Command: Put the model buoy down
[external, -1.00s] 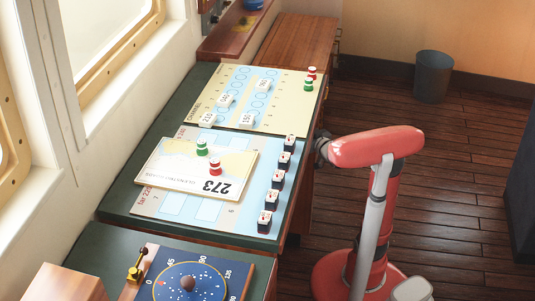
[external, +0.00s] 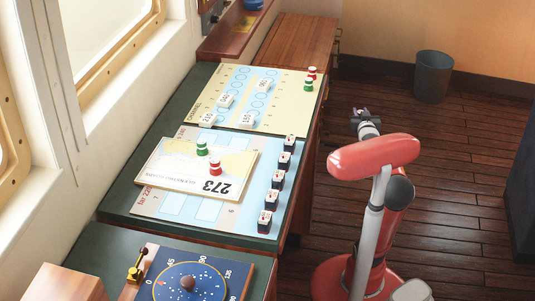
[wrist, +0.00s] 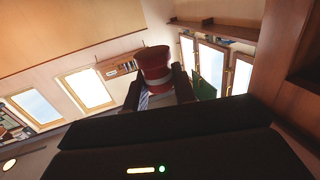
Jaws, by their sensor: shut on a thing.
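A red model buoy with a white band (wrist: 155,65) sits between the fingers of my gripper (wrist: 157,88) in the wrist view. My gripper is shut on it. In the external view my gripper (external: 361,113) is right of the desk, over the floor, and the held buoy is too small to make out. A green buoy (external: 201,147) and a red-and-white buoy (external: 215,168) stand on the white 273 booklet (external: 165,182). Another red one (external: 312,73) and a green one (external: 308,86) stand at the far chart's right corner.
The far chart (external: 205,97) carries several white number blocks. Several dark blocks (external: 278,180) line the nearer chart's right edge. A blue dial board (external: 165,262) lies in front. A grey bin (external: 433,77) stands on the wooden floor, which is otherwise clear around my arm.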

